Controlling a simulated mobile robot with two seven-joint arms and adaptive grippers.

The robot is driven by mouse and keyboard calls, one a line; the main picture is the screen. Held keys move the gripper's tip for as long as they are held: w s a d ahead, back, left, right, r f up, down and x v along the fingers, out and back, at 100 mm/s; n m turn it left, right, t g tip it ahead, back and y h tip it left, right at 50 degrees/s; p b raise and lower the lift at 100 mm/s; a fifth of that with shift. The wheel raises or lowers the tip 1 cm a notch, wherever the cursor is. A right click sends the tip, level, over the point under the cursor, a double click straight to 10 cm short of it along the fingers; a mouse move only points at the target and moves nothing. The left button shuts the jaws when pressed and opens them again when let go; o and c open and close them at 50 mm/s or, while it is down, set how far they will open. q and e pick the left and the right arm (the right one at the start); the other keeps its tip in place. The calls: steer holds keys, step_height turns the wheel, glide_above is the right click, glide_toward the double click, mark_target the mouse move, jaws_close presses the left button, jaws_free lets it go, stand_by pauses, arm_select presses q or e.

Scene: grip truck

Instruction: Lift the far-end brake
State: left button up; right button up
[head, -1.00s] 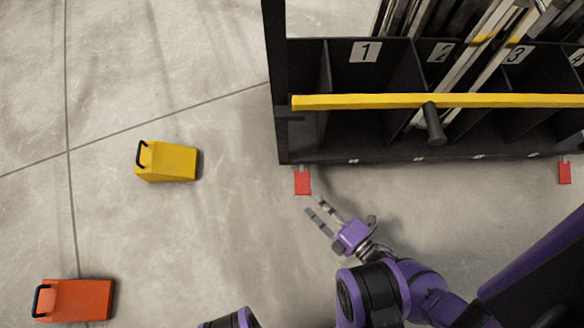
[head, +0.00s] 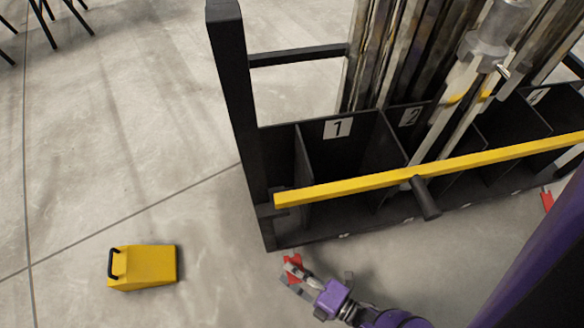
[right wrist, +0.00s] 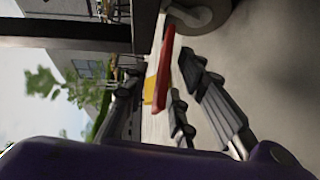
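A red brake pedal (head: 293,265) sticks out low at the left end of the black truck, near the floor. A second red pedal (head: 547,200) shows at the right, partly cut off by my purple arm. My right gripper (head: 287,273) is at the left pedal, its fingers apart and overlapping it in the head view. In the right wrist view the red pedal (right wrist: 165,68) lies just beyond and across the open fingertips (right wrist: 182,76); I cannot tell whether they touch. My left gripper is not in view.
The black truck has numbered bins (head: 345,165) with metal poles and a yellow bar (head: 340,188) with a dark handle (head: 425,198). A yellow block with a handle (head: 148,266) sits on open floor at left. A wheel (right wrist: 203,14) is close to the pedal.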

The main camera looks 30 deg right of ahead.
steer(key=shift+s, duration=0.1)
steer(key=shift+c, duration=1.2)
jaws_close()
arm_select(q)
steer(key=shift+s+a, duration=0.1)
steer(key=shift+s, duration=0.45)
